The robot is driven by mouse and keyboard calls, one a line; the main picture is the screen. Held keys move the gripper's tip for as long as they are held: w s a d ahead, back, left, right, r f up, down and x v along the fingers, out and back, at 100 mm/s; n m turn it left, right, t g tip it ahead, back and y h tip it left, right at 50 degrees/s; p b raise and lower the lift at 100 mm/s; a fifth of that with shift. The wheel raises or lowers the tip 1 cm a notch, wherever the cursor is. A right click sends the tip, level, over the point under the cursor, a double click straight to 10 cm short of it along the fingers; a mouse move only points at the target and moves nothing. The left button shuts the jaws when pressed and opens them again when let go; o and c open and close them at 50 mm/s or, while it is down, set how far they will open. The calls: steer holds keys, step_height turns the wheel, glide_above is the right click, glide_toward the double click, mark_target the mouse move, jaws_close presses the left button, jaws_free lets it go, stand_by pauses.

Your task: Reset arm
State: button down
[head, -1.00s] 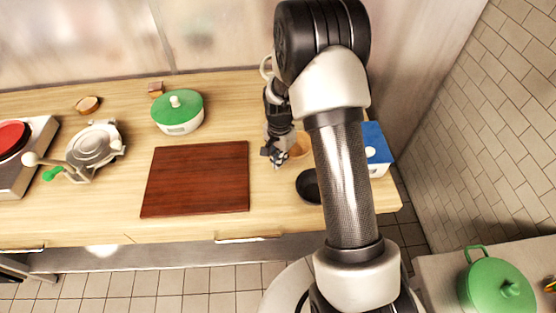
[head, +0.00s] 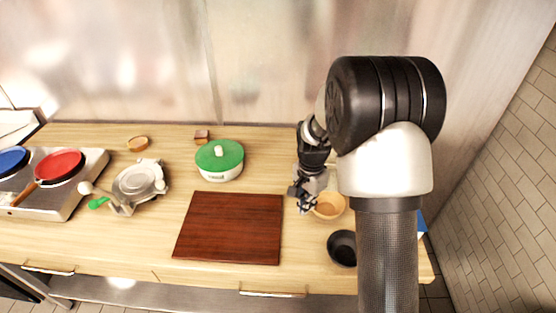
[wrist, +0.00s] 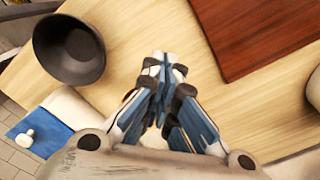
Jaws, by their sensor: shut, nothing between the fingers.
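My gripper (head: 305,203) hangs over the right part of the wooden counter, between the cutting board and the wooden bowl. In the wrist view my gripper (wrist: 162,62) has its fingertips together with nothing between them, above bare counter. My arm rises in front of the right side of the head view and hides part of the counter there.
A dark red cutting board (head: 228,228) lies left of my gripper. A wooden bowl (head: 330,206) and a black bowl (head: 342,248) stand to its right. A green-lidded pot (head: 219,160) stands behind the board. A waffle iron (head: 138,183) and a stove (head: 82,172) are further left.

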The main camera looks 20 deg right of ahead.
steer(key=s+a+r+n+t+b, duration=0.1)
steer(key=s+a+r+n, duration=0.2)
steer(key=s+r, duration=0.3)
steer(key=s+a+r+n+t+b, duration=0.1)
steer(key=s+a+r+n, duration=0.2)
steer(key=r, duration=0.6)
steer(key=s+a+r+n+t+b, duration=0.1)
steer(key=s+n, duration=0.2)
steer(key=s, duration=0.5)
steer(key=s+a+r+n+t+b, duration=0.1)
steer(key=s+n, duration=0.2)
steer(key=s, duration=0.5)
steer(key=shift+s+a+r+n+t+b, duration=0.15)
steer(key=shift+s+r+n+t+b, duration=0.15)
steer(key=shift+s+n+b, duration=0.1)
